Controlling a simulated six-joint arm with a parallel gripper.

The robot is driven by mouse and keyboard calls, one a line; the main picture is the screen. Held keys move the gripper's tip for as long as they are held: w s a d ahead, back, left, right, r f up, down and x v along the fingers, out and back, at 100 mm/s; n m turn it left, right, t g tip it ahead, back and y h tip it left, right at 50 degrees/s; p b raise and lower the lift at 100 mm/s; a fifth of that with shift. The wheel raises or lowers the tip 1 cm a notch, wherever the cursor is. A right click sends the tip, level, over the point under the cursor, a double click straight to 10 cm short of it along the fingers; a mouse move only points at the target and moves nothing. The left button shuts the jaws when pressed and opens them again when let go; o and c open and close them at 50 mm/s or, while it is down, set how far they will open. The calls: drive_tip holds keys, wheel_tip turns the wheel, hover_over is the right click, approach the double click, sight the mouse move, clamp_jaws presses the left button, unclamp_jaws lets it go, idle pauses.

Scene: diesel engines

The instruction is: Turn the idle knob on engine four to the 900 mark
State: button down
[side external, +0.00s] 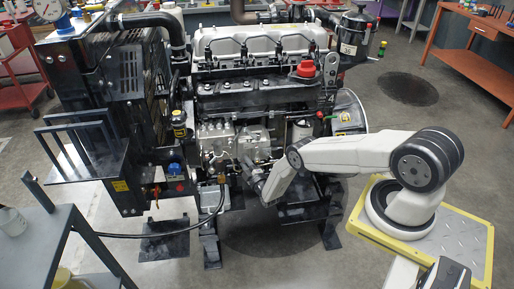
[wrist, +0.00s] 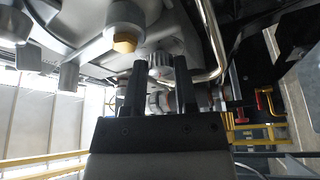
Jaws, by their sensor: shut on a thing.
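The engine (side external: 260,85) stands in the middle of the side view, with a light grey valve cover on top and a metal pump block on its near side. My gripper (side external: 252,172) reaches in at that near side, low by the pump. In the wrist view my gripper (wrist: 160,78) has its two black fingers on either side of a small grey ridged knob (wrist: 160,62), and is shut on it. The knob's lower part is partly hidden between the fingers. I cannot read any marks around it. In the side view the knob cannot be made out.
A bent metal pipe (wrist: 212,40) runs close to the right finger. A brass-tipped fitting (wrist: 125,38) hangs just above the left finger. A black hose (side external: 150,235) runs from the engine's front to the grey cart (side external: 55,235) at left. Open floor lies right of the engine.

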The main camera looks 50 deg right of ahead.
drive_tip(key=shift+w+f+m+t+h, duration=0.15)
drive_tip(key=shift+m+h, duration=0.3)
drive_tip(key=shift+m, duration=0.65)
drive_tip(key=shift+s+r+m+t+h, duration=0.15)
drive_tip(key=shift+m+h, duration=0.3)
drive_tip(key=shift+m, duration=0.65)
drive_tip(key=shift+w+m, duration=0.1)
drive_tip(key=shift+m, duration=0.2)
drive_tip(key=shift+c, duration=2)
unclamp_jaws()
drive_tip(key=shift+f, duration=0.1)
drive_tip(key=shift+a, duration=0.1)
drive_tip(key=v, duration=0.7)
drive_tip(key=shift+s+a, duration=0.15)
drive_tip(key=shift+s, duration=0.15)
drive_tip(key=shift+f, duration=0.15)
